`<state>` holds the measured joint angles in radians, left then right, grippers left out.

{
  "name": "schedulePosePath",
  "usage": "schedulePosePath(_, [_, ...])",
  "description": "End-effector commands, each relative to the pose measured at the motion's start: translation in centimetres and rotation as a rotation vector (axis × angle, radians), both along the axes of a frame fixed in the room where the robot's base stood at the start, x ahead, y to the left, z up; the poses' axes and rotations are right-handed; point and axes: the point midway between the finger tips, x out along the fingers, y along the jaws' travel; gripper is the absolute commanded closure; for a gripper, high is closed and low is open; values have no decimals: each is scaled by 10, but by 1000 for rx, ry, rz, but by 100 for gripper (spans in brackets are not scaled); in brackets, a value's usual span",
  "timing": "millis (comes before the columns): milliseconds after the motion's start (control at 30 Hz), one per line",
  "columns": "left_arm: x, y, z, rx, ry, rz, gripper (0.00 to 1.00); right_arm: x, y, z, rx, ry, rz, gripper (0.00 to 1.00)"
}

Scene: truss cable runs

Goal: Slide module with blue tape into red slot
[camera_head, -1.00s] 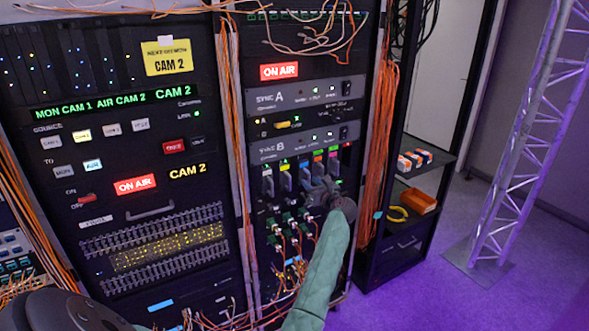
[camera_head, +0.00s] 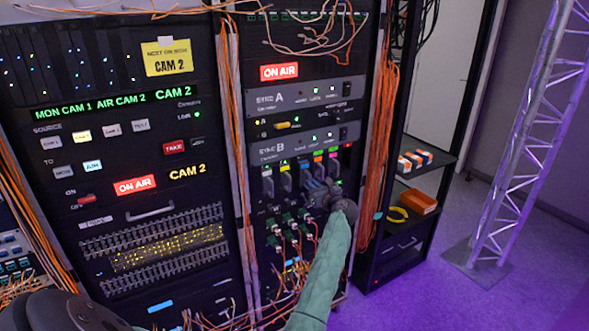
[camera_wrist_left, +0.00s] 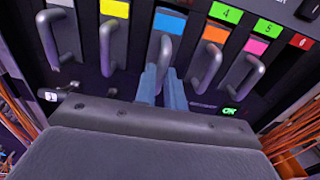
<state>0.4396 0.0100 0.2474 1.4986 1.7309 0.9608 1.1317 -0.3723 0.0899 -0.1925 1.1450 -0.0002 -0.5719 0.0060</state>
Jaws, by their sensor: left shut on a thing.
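The module with blue tape (camera_wrist_left: 169,23) sits in the row of upright modules, third from the left in the left wrist view. Its blue label also shows in the head view (camera_head: 303,161). My left gripper (camera_wrist_left: 161,84) is shut on this module's grey handle, with fingers around its lower part. In the head view, the left gripper (camera_head: 316,190) is in front of the row and hides the handle. The red slot is marked by a red label with a 6 (camera_wrist_left: 301,42) at the right end of the row; its opening is partly out of view. My right gripper is not in view.
Neighbouring modules carry yellow (camera_wrist_left: 114,9), orange (camera_wrist_left: 216,34) and pink (camera_wrist_left: 256,46) tape, with handles close beside the gripper. Orange cables (camera_head: 376,150) hang right of the row. Green connectors with cables (camera_head: 277,240) sit below. A shelf holds an orange box (camera_head: 418,201).

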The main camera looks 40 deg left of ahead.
Motion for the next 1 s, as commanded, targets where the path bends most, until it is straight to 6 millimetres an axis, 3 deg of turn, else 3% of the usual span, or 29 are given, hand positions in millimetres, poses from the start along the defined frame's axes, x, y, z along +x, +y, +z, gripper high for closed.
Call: schedulePosePath(1000, [-15,-35,0,0,-1,0,100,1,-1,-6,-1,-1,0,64])
